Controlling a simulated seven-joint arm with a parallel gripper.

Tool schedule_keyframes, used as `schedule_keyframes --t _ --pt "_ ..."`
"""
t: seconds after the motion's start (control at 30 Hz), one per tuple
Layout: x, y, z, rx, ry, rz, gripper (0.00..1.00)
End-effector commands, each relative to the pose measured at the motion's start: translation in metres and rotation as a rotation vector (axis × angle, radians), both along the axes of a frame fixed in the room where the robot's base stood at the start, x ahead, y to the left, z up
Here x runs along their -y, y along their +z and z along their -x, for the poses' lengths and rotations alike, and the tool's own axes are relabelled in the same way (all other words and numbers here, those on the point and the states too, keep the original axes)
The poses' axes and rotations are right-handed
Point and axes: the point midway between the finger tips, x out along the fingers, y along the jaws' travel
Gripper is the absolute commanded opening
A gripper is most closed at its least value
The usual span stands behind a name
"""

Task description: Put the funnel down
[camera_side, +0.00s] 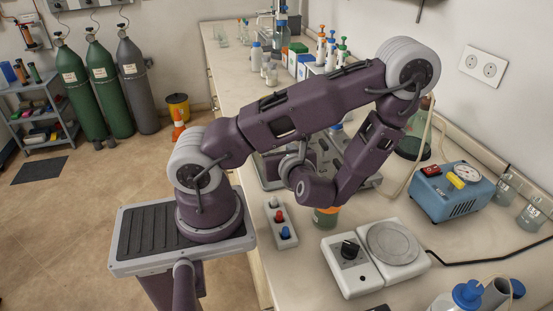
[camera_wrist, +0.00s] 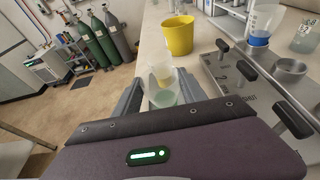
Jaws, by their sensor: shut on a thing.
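In the wrist view my gripper (camera_wrist: 160,88) is shut on a translucent, pale funnel (camera_wrist: 158,80), which sits between the two grey fingers. Yellowish and greenish tones show in or through it, and its lower end cannot be made out. The pale bench top lies beyond it. In the side view my arm reaches over the bench and its links hide the fingers and the funnel.
A yellow container (camera_wrist: 178,36) stands ahead on the bench. The side view shows a white hotplate (camera_side: 375,255), blue pump (camera_side: 452,192) and switch box (camera_side: 281,222).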

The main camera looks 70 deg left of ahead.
Motion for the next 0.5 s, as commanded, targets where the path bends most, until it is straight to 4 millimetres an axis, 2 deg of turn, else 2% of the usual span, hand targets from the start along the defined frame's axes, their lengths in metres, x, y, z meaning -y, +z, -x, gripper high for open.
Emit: schedule_keyframes --t 0.1,0.3,0.43,0.5 --pt "0.000 0.030 0.000 0.011 0.001 0.001 0.00" --pt "0.001 0.065 -0.002 0.006 0.000 0.000 0.00" --pt "0.001 0.072 -0.011 0.005 0.001 0.003 0.00" --pt "0.002 0.071 -0.028 0.007 0.001 0.005 0.00"
